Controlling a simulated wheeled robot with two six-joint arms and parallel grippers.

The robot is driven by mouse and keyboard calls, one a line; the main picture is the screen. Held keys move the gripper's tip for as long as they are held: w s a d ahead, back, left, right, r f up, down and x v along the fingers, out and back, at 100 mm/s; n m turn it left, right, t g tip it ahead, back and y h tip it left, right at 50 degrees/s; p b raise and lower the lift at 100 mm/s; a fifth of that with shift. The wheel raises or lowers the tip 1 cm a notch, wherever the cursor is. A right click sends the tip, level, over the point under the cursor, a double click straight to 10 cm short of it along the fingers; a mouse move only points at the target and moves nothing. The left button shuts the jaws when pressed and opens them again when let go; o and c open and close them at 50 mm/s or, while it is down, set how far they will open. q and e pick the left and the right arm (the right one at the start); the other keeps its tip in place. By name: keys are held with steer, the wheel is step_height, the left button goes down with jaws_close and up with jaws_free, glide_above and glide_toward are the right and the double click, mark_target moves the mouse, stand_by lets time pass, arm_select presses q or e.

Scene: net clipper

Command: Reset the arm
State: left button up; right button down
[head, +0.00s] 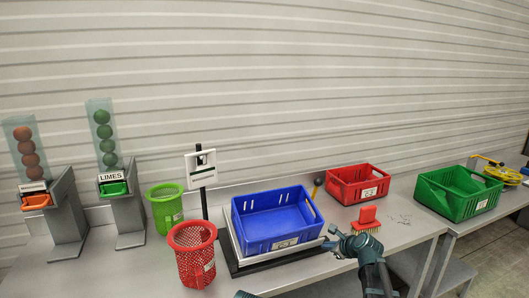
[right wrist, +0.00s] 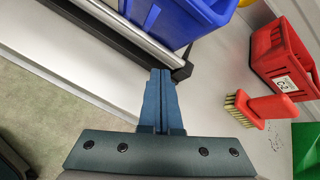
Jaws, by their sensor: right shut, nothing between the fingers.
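My right gripper (head: 333,240) is in the head view at the front of the table, just right of the blue crate. Its fingers are together with nothing between them, as the right wrist view (right wrist: 162,130) also shows. The blue crate (head: 272,246) stands on a scale (head: 236,260). A red brush (head: 367,219) stands to the right of the gripper, bristles down, apart from it. My left gripper is not seen; only a small dark part of my body shows at the bottom edge.
A red mesh basket (head: 194,262) and a green basket (head: 165,210) stand left of the scale. Two ball dispensers (head: 68,215) are at far left. A red crate (head: 345,190) and a green bin (head: 440,205) stand at right. Bits are scattered near the brush.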

steer(key=s+a+f+n+g, duration=0.3)
steer(key=s+a+n, duration=0.5)
steer(key=s, duration=0.1)
steer(key=s+a+f+n+g, duration=0.3)
steer(key=s+a+f+n, duration=0.1)
steer(key=s+a+n, duration=0.4)
steer(key=s+f+n+g+h, duration=0.1)
steer(key=s+n+g+h, duration=0.3)
steer(key=s+n, duration=0.9)
steer(key=s+h, duration=0.1)
steer(key=s, duration=0.4)
steer(key=shift+s+a+f+n, duration=0.3)
steer(key=shift+s+f, duration=0.05)
steer(key=shift+s, duration=0.05)
